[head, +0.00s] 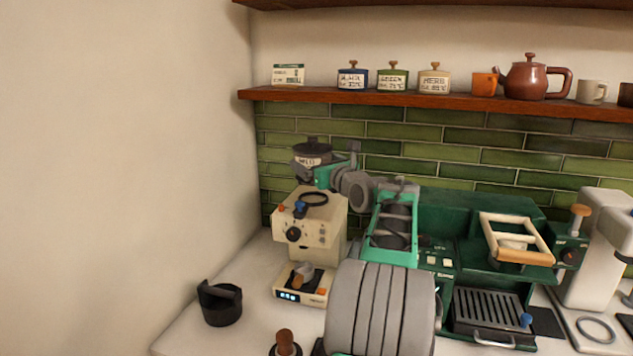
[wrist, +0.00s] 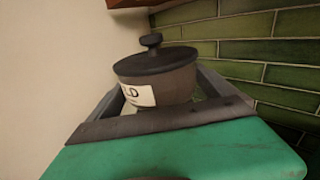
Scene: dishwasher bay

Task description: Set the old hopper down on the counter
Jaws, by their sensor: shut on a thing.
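The old hopper (head: 314,149) is a dark, lidded pot with a knob on top and a pale label. My gripper (head: 312,168) is shut on it and holds it upright above the cream grinder (head: 320,232). In the wrist view the hopper (wrist: 165,76) sits between the fingers of my gripper (wrist: 165,100), its label partly cut off by a finger. The grinder's dark top ring (head: 314,198) shows below the hopper, apart from it. The pale counter (head: 240,279) runs beneath the grinder. The hopper's underside is hidden.
A black cup-shaped container (head: 221,305) stands on the counter at left, near the wall. Bare counter lies between it and the grinder. A green espresso machine (head: 475,230) stands at right. A wooden shelf (head: 430,101) with canisters and a teapot hangs above.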

